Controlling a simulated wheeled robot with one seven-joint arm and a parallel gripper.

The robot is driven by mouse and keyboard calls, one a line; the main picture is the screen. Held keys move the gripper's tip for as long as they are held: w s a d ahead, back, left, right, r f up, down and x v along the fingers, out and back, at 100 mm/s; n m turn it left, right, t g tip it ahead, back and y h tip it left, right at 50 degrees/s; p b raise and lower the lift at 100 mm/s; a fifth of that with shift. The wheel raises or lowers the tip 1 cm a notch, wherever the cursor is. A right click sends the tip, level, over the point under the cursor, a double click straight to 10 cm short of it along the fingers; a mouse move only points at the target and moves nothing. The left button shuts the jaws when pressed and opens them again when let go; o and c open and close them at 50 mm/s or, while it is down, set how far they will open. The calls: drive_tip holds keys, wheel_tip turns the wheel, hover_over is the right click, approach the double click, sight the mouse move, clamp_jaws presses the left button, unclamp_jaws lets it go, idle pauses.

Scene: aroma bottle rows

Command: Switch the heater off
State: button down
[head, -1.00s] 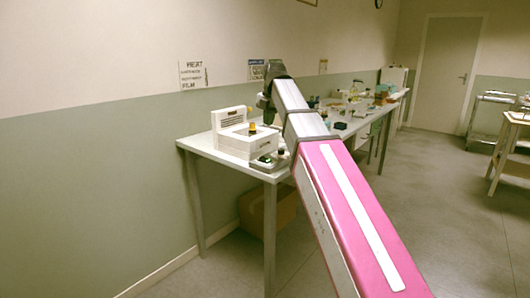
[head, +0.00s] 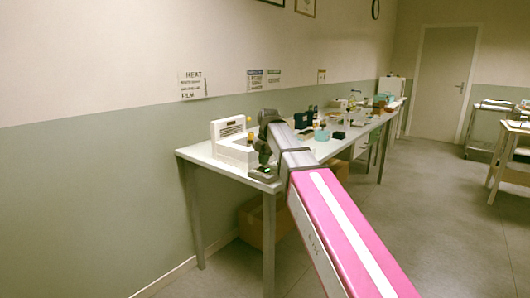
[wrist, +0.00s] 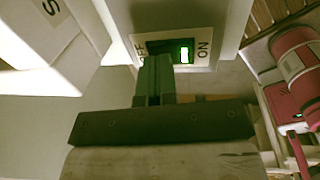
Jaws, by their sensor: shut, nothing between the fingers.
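A white switch plate (wrist: 207,61) marked OFF at left and ON at right shows in the wrist view. Its dark rocker has a green lit window (wrist: 184,54) toward the ON side. My gripper (wrist: 155,62) is shut and empty, its tips over the OFF side of the rocker and hiding part of it. I cannot tell whether they touch it. In the head view my gripper (head: 262,160) points down at a small unit with a green light (head: 264,170) at the table's near end. A white machine (head: 228,150) stands behind it; I cannot tell which part is the heater.
The long white table (head: 200,154) runs along the wall. Several bottles and boxes, including a teal container (head: 322,135), stand farther along it. A cardboard box (head: 252,226) sits under it. A white body with a label (wrist: 50,35) is at left in the wrist view.

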drive_tip(key=shift+w+f, duration=0.1)
drive_tip(key=shift+f, duration=0.5)
drive_tip(key=shift+a, duration=0.1)
drive_tip(key=shift+f, duration=0.25)
drive_tip(key=shift+s+d+r, duration=0.1)
drive_tip(key=shift+s+d, duration=0.45)
drive_tip(key=shift+d, duration=0.1)
drive_tip(key=shift+w+r, duration=0.1)
drive_tip(key=shift+r, duration=0.05)
